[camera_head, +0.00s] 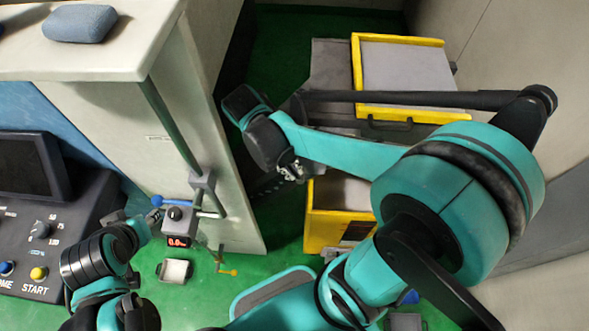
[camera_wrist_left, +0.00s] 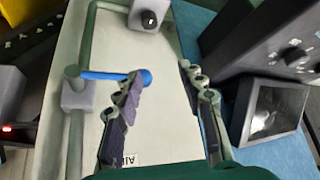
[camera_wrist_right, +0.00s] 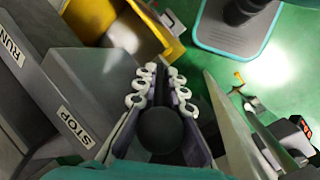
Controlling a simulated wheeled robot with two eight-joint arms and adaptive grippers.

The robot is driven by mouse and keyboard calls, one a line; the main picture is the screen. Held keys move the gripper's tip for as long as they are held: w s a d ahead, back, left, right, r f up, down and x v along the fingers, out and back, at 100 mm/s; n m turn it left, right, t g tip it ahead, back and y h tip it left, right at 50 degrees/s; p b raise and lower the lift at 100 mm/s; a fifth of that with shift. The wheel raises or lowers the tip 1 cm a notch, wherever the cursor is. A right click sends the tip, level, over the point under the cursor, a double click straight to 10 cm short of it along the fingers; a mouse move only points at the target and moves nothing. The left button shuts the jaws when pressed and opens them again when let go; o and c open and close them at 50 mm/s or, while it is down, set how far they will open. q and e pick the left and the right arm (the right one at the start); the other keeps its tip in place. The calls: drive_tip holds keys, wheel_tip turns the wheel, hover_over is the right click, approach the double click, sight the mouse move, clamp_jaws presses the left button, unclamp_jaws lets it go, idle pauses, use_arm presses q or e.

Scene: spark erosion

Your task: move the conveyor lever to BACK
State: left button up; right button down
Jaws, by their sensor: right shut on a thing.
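In the right wrist view my right gripper (camera_wrist_right: 162,74) is shut on a dark round knob (camera_wrist_right: 160,130), which I take to be the conveyor lever's. In the head view my right gripper (camera_head: 288,170) is beyond the white cabinet's edge, and the knob cannot be made out there. My left gripper (camera_wrist_left: 160,72) is open and empty, its left finger close to a blue-tipped lever (camera_wrist_left: 112,76); I cannot tell whether they touch.
The white cabinet (camera_head: 215,130) stands left of my right gripper. Yellow-rimmed bins (camera_head: 398,40) stand beyond and below my right forearm. A control console (camera_head: 60,210) is at the left. Green floor (camera_head: 300,30) shows in the gap behind the cabinet.

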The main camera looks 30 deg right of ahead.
drive_tip(key=c, duration=1.6)
unclamp_jaws()
wheel_tip(320, 180, up, 10)
drive_tip(key=shift+f, duration=0.1)
drive_tip(key=shift+s, duration=0.1)
